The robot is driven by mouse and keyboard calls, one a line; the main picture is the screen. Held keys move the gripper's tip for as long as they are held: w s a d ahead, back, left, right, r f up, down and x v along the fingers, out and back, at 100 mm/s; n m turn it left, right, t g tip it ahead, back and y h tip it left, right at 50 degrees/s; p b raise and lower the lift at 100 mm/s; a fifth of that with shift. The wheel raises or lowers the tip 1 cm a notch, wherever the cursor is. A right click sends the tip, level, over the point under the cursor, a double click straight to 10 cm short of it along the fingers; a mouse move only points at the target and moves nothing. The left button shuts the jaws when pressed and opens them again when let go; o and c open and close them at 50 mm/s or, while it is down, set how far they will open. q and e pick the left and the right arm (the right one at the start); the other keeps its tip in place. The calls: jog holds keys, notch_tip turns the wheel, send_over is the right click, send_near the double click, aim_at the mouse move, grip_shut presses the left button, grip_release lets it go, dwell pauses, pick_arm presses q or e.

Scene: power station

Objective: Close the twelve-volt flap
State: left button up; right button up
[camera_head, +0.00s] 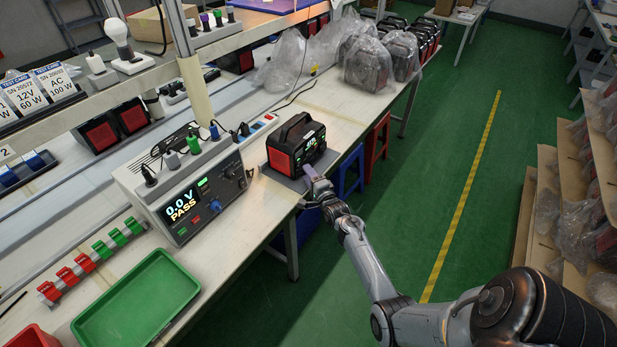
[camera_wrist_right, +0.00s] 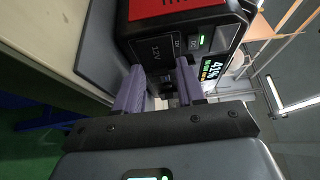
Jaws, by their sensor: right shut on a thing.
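The power station (camera_head: 296,144), a black and red box with a handle, stands on a grey mat on the workbench. Its front with the lit display faces my right arm. In the right wrist view a dark panel marked 12V, the twelve-volt flap (camera_wrist_right: 157,52), shows on that front, upper edge near the red band. My right gripper (camera_head: 309,176) is at the front of the station. In the wrist view its two purple fingers (camera_wrist_right: 160,86) stand apart on either side of the dark flap area and are shut on it. The exact contact is partly hidden. My left gripper is not in view.
A tester (camera_head: 180,190) reading 0.0 V PASS stands left of the station. A green tray (camera_head: 135,300) lies at the bench's near end. Bagged stations (camera_head: 368,62) stand further back. The green floor right of the bench is open.

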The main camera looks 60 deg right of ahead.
jog(key=shift+w+d+f+n+t+y+b, duration=0.1)
jog(key=shift+d+n+t+y+b, duration=0.2)
jog(key=shift+n+y, duration=0.4)
jog(key=shift+w+d+f+n+t+y+b, duration=0.15)
jog(key=shift+n+t+y, duration=0.25)
jog(key=shift+y, duration=0.5)
jog(key=shift+r+n+y, duration=0.15)
jog(key=shift+n+y, duration=0.15)
jog(key=shift+y, duration=0.1)
jog(key=o, duration=0.7)
jog(key=shift+c, duration=0.2)
jog(key=shift+w, duration=0.15)
jog(key=shift+r, duration=0.1)
